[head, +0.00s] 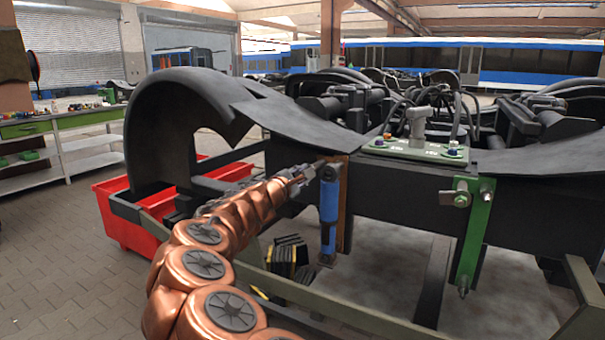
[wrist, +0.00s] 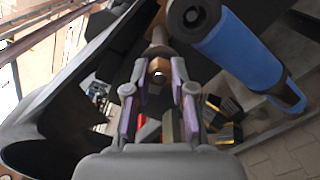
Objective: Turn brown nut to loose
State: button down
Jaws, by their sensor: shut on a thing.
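The brown nut (wrist: 157,67) shows in the wrist view between my gripper's fingertips, on the end of a bolt beside the blue damper. My gripper (wrist: 159,73) is shut on it, with one purple-grey finger on each side. In the head view my gripper (head: 311,174) reaches the bogie frame just left of the top of the blue damper (head: 328,201), next to a brown bracket (head: 343,203). The nut cannot be made out there, since the fingers cover that spot. The damper also shows in the wrist view (wrist: 237,47).
The black bogie frame (head: 400,203) fills the right side. A green plate (head: 415,150) with coloured bolts lies on top, and a green bracket (head: 472,232) hangs at right. A red bin (head: 118,222) and yellow-black blocks (head: 283,262) stand near my arm. Floor is free at left.

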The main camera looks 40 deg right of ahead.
jog(key=c, duration=1)
grip_release()
jog(key=shift+v, duration=6.05)
